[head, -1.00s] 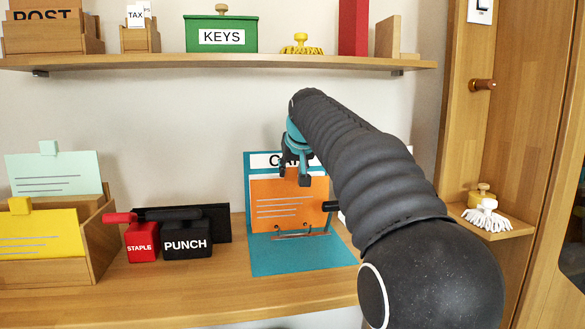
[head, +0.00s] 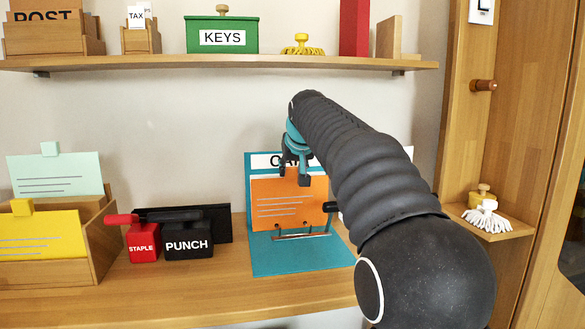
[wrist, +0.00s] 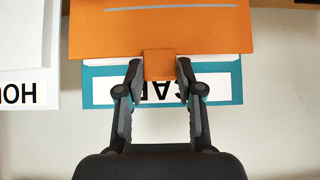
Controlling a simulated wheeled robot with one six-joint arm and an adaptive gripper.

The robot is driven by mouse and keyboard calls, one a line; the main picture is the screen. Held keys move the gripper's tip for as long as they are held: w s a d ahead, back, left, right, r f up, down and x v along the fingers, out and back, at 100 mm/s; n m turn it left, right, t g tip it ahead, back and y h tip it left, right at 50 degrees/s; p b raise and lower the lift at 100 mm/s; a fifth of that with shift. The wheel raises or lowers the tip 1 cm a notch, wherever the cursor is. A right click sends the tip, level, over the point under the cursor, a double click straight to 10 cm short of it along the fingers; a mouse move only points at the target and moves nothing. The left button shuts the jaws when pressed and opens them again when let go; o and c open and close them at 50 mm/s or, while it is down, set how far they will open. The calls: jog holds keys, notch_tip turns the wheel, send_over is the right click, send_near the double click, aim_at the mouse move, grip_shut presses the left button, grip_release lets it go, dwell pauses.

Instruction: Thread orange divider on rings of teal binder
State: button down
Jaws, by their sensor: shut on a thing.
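The orange divider (head: 285,205) hangs upright in front of the open teal binder (head: 300,259), whose back cover stands against the wall and whose front lies flat on the desk. My gripper (head: 297,180) is shut on the divider's top tab. The wrist view shows both fingers of my gripper (wrist: 159,72) on either side of the orange tab (wrist: 159,64), with the divider (wrist: 170,30) beyond. The binder rings (head: 303,234) show at the divider's lower edge. Holes show near that edge. I cannot tell whether the rings pass through them.
A red stapler (head: 142,242) and black punch (head: 187,239) stand left of the binder. A wooden box (head: 101,247) holds yellow and mint dividers at far left. The shelf (head: 330,65) runs above my gripper. The desk front is clear.

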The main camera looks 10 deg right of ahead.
jog(key=shift+w+p, duration=0.75)
jog(key=shift+w, duration=0.15)
jog(key=shift+g+p, duration=0.4)
jog(key=shift+p, duration=0.85)
dwell(0.8)
jog(key=shift+w, duration=0.15)
dwell(0.9)
jog(key=shift+c, duration=0.9)
grip_release()
jog(key=shift+r, duration=0.1)
jog(key=shift+r, duration=3.9)
